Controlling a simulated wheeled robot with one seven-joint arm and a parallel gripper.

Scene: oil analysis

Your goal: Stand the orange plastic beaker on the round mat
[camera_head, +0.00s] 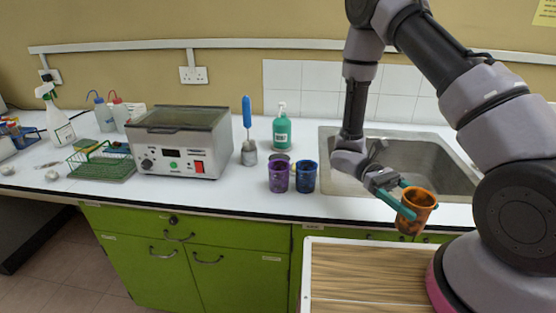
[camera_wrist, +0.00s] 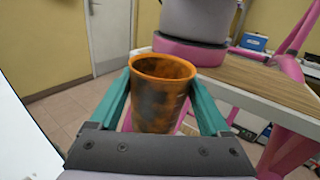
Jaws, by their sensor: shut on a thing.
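The orange plastic beaker (camera_head: 416,212), with dark stains, is held in the air in front of the counter's front edge, near the sink. In the wrist view the beaker (camera_wrist: 160,105) sits between the two green fingers, its open rim showing. My gripper (camera_wrist: 162,98) is shut on the beaker's sides; in the head view the beaker looks roughly upright, slightly tilted.
A purple beaker (camera_head: 278,178) and a blue beaker (camera_head: 305,178) stand left of the sink (camera_head: 455,172). Behind them is a green pump bottle (camera_head: 282,131). A blue-handled brush (camera_head: 248,135) and a metal bath (camera_head: 182,150) stand further left. The counter front (camera_head: 225,198) is clear.

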